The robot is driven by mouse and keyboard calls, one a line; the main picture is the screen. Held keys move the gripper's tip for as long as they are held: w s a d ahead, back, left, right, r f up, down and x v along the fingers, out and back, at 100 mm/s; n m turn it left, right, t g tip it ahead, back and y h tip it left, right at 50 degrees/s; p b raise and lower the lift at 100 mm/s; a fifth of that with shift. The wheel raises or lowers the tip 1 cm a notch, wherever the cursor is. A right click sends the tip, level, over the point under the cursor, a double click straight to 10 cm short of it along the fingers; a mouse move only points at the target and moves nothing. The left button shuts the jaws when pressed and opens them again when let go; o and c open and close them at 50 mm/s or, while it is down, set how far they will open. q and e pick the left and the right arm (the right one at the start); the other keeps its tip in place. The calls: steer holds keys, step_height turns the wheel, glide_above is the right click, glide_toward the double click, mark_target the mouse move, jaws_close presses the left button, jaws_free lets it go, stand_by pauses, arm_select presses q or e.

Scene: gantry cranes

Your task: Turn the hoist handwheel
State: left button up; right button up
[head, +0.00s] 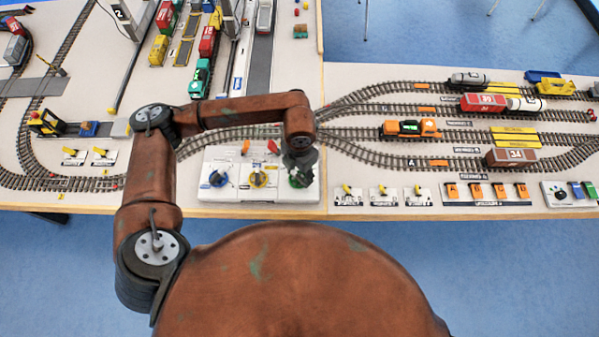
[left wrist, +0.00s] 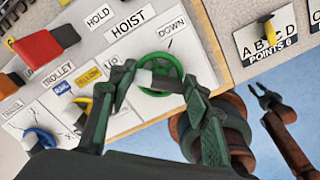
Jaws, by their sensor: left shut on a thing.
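The green hoist handwheel (head: 295,183) sits at the right end of the white control panel (head: 236,194). It also shows in the left wrist view (left wrist: 168,56), beside the HOIST label with UP and DOWN marks. My left gripper (head: 300,167) reaches down over the wheel and hides part of it in the head view. In the left wrist view its two dark green fingers (left wrist: 158,82) are shut on the wheel, one on each side of a pale grey part across it. My right gripper (left wrist: 260,92) hangs off to the side in the left wrist view, its small prongs apart, with nothing between them.
A yellow handwheel (head: 259,180) and a blue handwheel (head: 218,178) stand left of the green one. A red lever (left wrist: 44,42) rises behind in the wrist view. Tracks with wagons lie beyond. The table's front edge (head: 260,212) is close below the panel.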

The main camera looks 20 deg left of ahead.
arm_select(q)
steer(key=m+b, duration=0.2)
steer(key=m, duration=0.1)
steer(key=shift+f, duration=0.1)
steer(key=m+b, duration=0.2)
steer(key=m, duration=0.1)
steer(key=shift+d+m, duration=0.1)
steer(key=shift+m, duration=0.3)
steer(key=m+b, duration=0.2)
steer(key=m, duration=0.1)
steer(key=shift+s, duration=0.1)
steer(key=shift+m+b, duration=0.65)
steer(key=shift+m, duration=0.65)
arm_select(e)
step_height(320, 180, down, 7)
steer(key=s, duration=0.3)
steer(key=shift+a+f+g, duration=0.2)
steer(key=shift+g, duration=0.1)
arm_select(q)
steer(key=o, duration=1.2)
steer(key=shift+s, duration=0.1)
steer(key=shift+c, duration=0.2)
arm_select(e)
steer(key=shift+d, duration=0.15)
steer(key=shift+d, duration=0.15)
